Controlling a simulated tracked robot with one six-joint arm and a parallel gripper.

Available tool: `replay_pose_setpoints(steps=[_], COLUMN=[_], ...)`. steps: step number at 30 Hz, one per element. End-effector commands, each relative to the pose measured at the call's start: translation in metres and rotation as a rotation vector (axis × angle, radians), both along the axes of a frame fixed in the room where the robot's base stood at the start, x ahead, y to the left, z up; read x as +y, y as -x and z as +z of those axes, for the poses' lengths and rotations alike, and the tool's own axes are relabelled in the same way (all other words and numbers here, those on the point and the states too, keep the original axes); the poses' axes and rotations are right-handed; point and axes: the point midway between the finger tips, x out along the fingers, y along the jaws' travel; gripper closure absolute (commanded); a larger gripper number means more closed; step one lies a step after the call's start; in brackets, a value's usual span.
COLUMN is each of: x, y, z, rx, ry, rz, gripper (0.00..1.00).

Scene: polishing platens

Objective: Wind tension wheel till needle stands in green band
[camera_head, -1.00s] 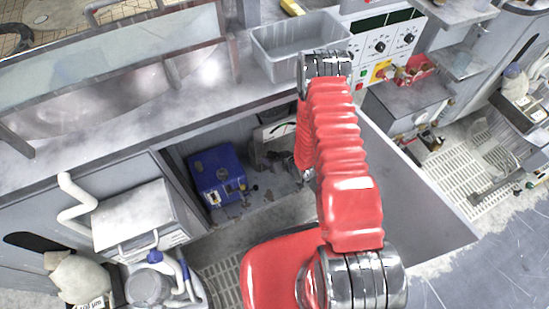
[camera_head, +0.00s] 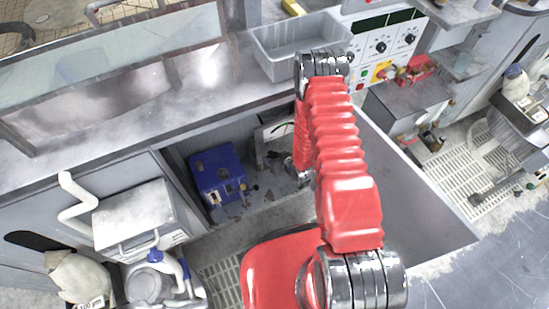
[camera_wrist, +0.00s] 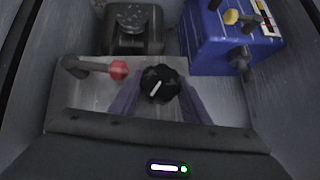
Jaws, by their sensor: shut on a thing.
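The tension wheel (camera_wrist: 160,83) is a small black knob with a white mark, in the lower middle of the wrist view. The two fingers of my gripper (camera_wrist: 160,92) stand on either side of it, and my gripper is shut on it. The wheel sits by a grey metal plate (camera_wrist: 75,98). In the head view, a pale panel (camera_head: 272,132) with a dark mark shows inside the open cabinet, partly behind my arm. It may be the gauge; I cannot make out a needle or a green band. The wheel is hidden in the head view.
A lever with a red knob (camera_wrist: 118,70) is close left of the wheel. A blue box (camera_head: 217,175) stands in the cabinet; in the wrist view it is at upper right (camera_wrist: 232,35). A dark block (camera_wrist: 134,28) is behind. The open cabinet door (camera_head: 410,185) stands right of my arm.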

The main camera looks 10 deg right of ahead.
Motion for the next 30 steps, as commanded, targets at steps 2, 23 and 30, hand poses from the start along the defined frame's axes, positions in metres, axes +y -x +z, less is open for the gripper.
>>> replay_pose_setpoints(steps=[2, 23, 30], x=[-0.001, 0.0044, 0.0053], y=[-0.0008, 0.0001, 0.0002], z=[0.0002, -0.0004, -0.0007], rx=[-0.005, -0.087, -0.114], ry=[0.024, 0.441, 0.577], rz=[-0.005, 0.002, 0.001], gripper=[0.8, 0.8, 0.8])
